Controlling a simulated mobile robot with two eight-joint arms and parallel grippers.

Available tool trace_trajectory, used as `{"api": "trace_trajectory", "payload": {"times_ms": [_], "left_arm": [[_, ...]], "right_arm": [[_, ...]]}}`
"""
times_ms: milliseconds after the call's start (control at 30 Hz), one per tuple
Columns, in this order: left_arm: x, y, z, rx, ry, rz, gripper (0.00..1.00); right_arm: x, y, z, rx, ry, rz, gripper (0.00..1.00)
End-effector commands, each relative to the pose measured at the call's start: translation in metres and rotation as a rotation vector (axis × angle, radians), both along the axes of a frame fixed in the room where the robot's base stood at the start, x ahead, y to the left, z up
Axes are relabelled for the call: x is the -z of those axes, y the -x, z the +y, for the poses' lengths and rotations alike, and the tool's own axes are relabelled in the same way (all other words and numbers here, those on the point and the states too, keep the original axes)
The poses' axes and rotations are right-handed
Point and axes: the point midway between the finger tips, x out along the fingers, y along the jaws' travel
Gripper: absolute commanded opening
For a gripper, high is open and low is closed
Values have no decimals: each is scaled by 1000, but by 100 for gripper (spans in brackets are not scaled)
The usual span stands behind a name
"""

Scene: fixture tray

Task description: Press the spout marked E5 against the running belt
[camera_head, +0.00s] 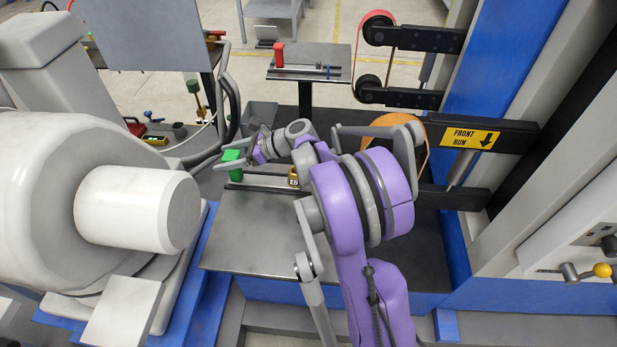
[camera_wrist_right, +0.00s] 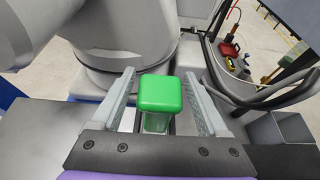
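A small block with a yellow and black E5 label (camera_head: 293,177) sits on the bench, beside my right wrist. A green block (camera_head: 232,166) stands at the left end of a dark rail on the same bench. My right gripper (camera_head: 236,153) is at the green block. In the right wrist view, its two fingers stand apart on either side of the green block (camera_wrist_right: 160,94), with a gap at each side. I cannot tell whether the green block and the E5 label belong to one part. An orange belt (camera_head: 424,150) is partly hidden behind my right arm. My left gripper is out of view.
A FRONT RUN sign (camera_head: 470,138) with a down arrow is on a dark bar at right. Rollers carry the belt's upper part (camera_head: 375,18). A rear table (camera_head: 330,55) holds a red block (camera_head: 279,54). A large white machine (camera_head: 45,200) crowds the left.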

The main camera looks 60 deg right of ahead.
Motion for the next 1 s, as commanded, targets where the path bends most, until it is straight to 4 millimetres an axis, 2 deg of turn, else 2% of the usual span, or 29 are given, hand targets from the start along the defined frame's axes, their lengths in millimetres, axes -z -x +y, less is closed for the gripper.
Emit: {"api": "trace_trajectory", "payload": {"times_ms": [33,67,333,467,800,1000], "left_arm": [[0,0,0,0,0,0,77],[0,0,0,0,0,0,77],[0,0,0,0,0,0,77],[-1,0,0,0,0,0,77],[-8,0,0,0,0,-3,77],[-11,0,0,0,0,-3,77]], "right_arm": [[0,0,0,0,0,0,88],[0,0,0,0,0,0,92],[0,0,0,0,0,0,92],[-4,7,-4,2,0,0,92],[-29,60,-33,5,1,0,92],[-39,83,-44,3,0,0,92]]}}
